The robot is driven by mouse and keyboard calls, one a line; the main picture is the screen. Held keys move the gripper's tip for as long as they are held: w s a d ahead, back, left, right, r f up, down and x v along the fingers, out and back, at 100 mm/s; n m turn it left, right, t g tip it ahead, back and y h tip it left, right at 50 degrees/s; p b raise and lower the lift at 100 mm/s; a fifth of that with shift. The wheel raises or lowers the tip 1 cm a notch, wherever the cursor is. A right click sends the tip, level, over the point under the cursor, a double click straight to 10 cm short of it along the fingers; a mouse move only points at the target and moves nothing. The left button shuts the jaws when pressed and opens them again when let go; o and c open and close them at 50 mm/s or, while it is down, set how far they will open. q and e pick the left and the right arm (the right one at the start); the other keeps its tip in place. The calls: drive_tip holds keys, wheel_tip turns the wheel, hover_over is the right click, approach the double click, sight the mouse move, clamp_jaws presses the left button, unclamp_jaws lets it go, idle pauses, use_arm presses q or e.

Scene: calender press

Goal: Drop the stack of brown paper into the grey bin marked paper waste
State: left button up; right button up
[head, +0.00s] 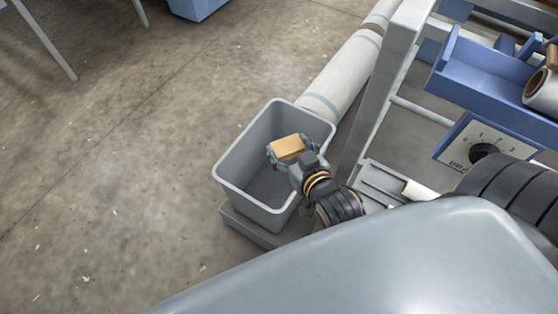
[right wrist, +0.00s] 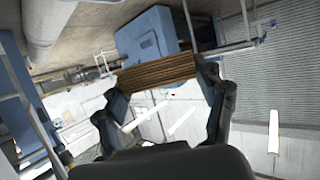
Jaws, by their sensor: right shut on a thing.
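The stack of brown paper (head: 287,147) is a small tan block in the head view. My right gripper (head: 286,152) is shut on it and holds it over the opening of the grey bin (head: 235,188). In the right wrist view the layered edge of the stack (right wrist: 157,71) spans between the two fingers of the right gripper (right wrist: 160,88). The bin stands on a low grey base, and its inside looks empty where it shows. No marking on the bin can be read from here. My left gripper is not in view.
A pale thick pipe (head: 340,75) runs behind the bin to the upper right. A grey metal frame post (head: 385,85) and a blue tray with a roll (head: 485,72) stand at the right. A dial panel (head: 482,143) sits below. Open concrete floor (head: 110,150) lies left.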

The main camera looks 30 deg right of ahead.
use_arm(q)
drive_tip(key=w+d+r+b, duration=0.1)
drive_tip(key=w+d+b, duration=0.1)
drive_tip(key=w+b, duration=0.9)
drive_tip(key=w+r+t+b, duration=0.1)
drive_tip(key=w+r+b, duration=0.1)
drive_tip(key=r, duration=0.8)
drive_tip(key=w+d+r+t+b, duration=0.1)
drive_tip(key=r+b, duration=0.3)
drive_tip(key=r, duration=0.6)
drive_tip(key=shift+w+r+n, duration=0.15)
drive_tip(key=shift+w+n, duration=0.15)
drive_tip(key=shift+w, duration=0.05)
use_arm(e)
drive_tip(key=w+d+f, duration=0.2)
drive_tip(key=w+f, duration=0.3)
drive_tip(key=f, duration=0.3)
drive_tip(key=w+d+f+m+h, duration=0.1)
drive_tip(key=w+d+f, duration=0.1)
drive_tip(key=w+f, duration=0.3)
drive_tip(key=w+d+f+m+h, duration=0.1)
drive_tip(key=w+f, duration=0.4)
drive_tip(key=f, duration=0.6)
drive_tip(key=shift+w+d+f, duration=0.15)
drive_tip(key=shift+d+f, duration=0.05)
drive_tip(key=shift+d, duration=0.6)
drive_tip(key=o, duration=1)
